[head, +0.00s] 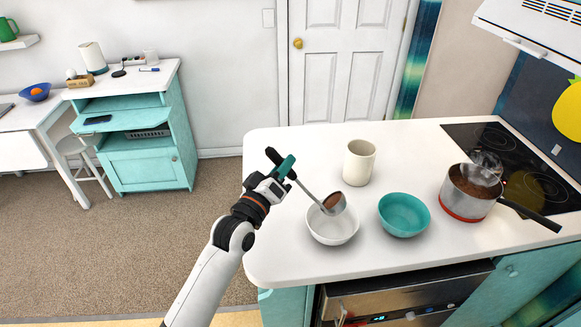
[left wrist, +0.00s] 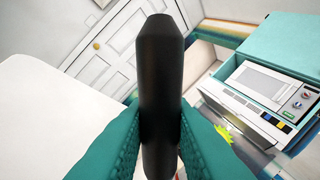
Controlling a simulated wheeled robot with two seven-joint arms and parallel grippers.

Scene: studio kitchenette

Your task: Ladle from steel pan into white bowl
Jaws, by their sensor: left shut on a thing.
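My left gripper (head: 282,169) is shut on the black handle of the ladle; the handle (left wrist: 160,80) fills the middle of the left wrist view between the teal fingers. The ladle's steel bowl (head: 335,203) holds something brown and is over the white bowl (head: 333,232), near its upper right rim. The white bowl stands near the counter's left side, and its visible inside looks white. The steel pan (head: 470,194) has a red base band and brown contents, and is at the right by the cooktop. My right gripper is not in view.
A teal bowl (head: 404,214) stands just right of the white bowl. A cream cup (head: 358,162) stands behind them. The pan's black handle (head: 530,212) points to the lower right. The white counter (head: 290,258) is bare at its front left.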

